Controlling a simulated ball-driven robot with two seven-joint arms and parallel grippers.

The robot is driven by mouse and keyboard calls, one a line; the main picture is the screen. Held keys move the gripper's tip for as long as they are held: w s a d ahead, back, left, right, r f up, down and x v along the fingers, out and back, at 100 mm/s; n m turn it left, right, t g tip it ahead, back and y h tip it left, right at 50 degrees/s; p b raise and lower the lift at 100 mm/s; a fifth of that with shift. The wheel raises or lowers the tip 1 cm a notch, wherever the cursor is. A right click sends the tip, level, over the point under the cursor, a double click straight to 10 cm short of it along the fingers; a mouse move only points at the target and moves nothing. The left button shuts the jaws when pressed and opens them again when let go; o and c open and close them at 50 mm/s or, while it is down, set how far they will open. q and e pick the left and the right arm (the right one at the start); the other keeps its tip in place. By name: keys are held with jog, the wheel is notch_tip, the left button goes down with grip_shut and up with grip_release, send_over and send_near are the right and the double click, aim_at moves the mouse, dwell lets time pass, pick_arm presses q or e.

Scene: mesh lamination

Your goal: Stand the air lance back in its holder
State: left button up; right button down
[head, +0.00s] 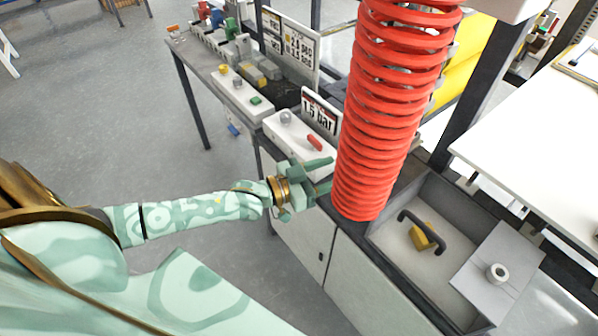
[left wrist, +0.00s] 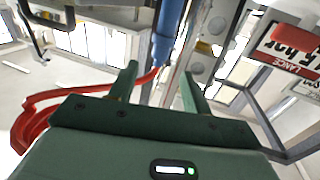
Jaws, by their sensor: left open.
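My left gripper (head: 331,173) is open beside the large red coiled hose (head: 385,110) in the head view. In the left wrist view its two fingers (left wrist: 159,70) stand apart with nothing gripped. A blue cylinder (left wrist: 169,30), probably the air lance, hangs just beyond the fingertips there, its lower end near the gap. A red hose (left wrist: 85,92) curves away left from near that end. The lance is not visible in the head view, perhaps hidden by the coil. A grey plate with a white ring (head: 497,273) may be the holder; I cannot tell. My right gripper is out of view.
A grey bin (head: 385,248) contains a yellow block with a black handle (head: 424,232). A "1.5 bar" sign (head: 320,118) stands behind a white box (head: 297,140) near my gripper. A white table (head: 540,140) is at right. Open floor lies left.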

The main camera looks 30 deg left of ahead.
pick_arm(q)
jog(key=v, duration=0.8)
jog(key=shift+s, duration=0.25)
jog(key=shift+a, duration=0.1)
